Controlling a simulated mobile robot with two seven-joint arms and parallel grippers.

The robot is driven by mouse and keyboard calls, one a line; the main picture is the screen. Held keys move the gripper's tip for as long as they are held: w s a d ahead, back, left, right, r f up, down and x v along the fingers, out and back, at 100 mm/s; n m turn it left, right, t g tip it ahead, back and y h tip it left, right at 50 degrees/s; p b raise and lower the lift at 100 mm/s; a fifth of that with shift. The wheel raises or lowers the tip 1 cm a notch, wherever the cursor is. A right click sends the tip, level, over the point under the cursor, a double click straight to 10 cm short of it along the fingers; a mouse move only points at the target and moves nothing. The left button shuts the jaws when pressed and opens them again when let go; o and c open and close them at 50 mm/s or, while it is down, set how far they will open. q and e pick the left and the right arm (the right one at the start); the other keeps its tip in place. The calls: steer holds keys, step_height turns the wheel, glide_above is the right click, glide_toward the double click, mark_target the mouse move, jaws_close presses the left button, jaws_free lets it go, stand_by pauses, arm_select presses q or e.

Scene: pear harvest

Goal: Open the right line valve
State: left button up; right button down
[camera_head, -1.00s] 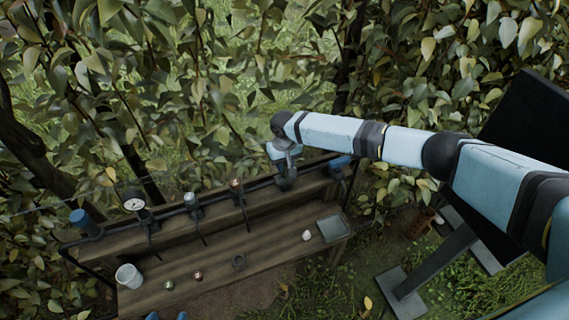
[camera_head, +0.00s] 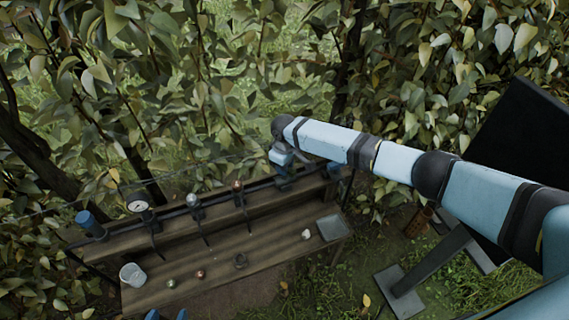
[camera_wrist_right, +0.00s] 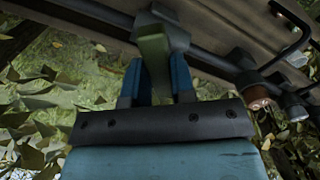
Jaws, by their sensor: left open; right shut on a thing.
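The right line valve shows in the right wrist view as a grey body with a green lever (camera_wrist_right: 154,45) on the dark pipe. My right gripper (camera_wrist_right: 156,82) has its two blue fingers on either side of this lever and is shut on it. In the head view my right gripper (camera_head: 284,157) is at the right part of the pipe, and its fingers and the lever are too small to make out. My left gripper (camera_head: 166,315) shows only as two blue fingertips, apart, at the bottom edge, with nothing seen between them.
A pressure gauge (camera_head: 138,203) and other fittings stand along the pipe. Leafy branches close in behind.

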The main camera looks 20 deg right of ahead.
steer(key=n, duration=0.4)
steer(key=shift+n+p, duration=0.3)
steer(key=n, duration=0.4)
steer(key=shift+n, duration=1)
steer(key=c, duration=1)
jaws_free()
steer(key=shift+o, duration=0.2)
